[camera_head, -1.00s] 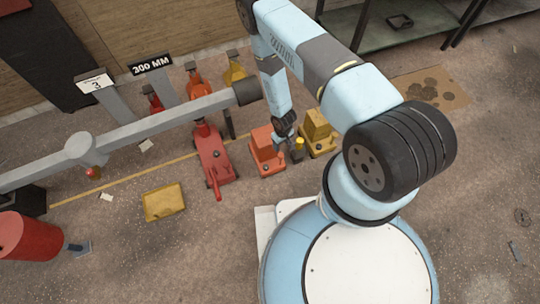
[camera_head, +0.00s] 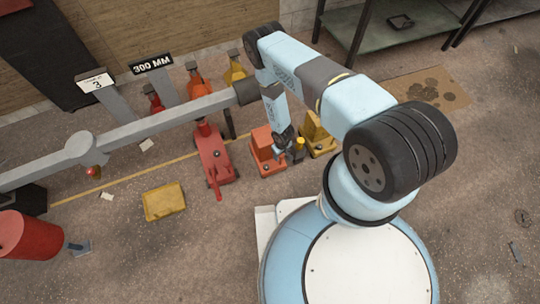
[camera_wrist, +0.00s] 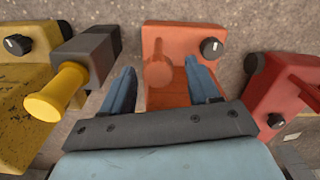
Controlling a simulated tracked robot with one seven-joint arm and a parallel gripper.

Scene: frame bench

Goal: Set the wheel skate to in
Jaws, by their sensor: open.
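An orange unit (camera_head: 264,158) with a sloped front stands on the floor; I take it to be the wheel skate, but no label confirms this. In the wrist view the orange unit (camera_wrist: 175,38) shows a round-ended orange lever (camera_wrist: 158,72) and a black dial (camera_wrist: 211,47) with a white mark. My gripper (camera_wrist: 161,68) is open, with one blue finger on each side of the lever. I cannot tell whether the fingers touch it. In the head view my gripper (camera_head: 284,148) is at the right side of the orange unit, and its fingertips are hard to make out.
A yellow unit (camera_head: 319,136) and a dark block with a yellow knob (camera_wrist: 62,88) stand close on one side. A red jack (camera_head: 213,158) stands on the other. A grey beam (camera_head: 150,132) crosses at left. A yellow tray (camera_head: 164,202) lies on the floor.

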